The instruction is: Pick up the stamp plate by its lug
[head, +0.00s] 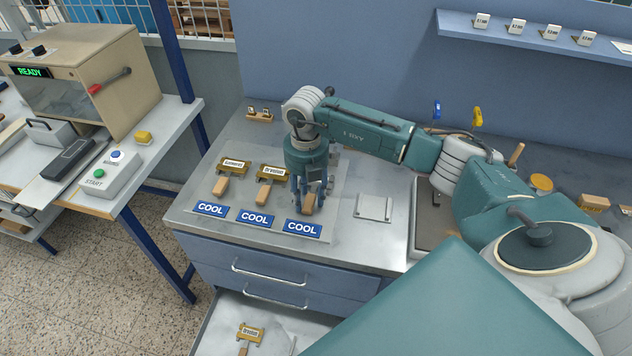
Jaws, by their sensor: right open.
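My right gripper (314,187) points down over the right-hand spot of the cooling mat, its fingers open around or just above a tan block-shaped handle (307,204). I cannot tell if they touch it. Any plate body there is hidden behind the gripper. Two brass stamp plates with lettering, one at the left (234,164) and one in the middle (271,172), lie on the mat (345,180), each with a tan handle toward the front. Another brass plate (250,333) lies in the open drawer. My left gripper is out of view.
Blue COOL labels (303,229) line the mat's front. A pale metal plate (374,207) lies right of it. A beige machine reading READY (85,80) and a START button box (110,174) stand on the left bench. A shelf (540,38) with small white blocks hangs at upper right.

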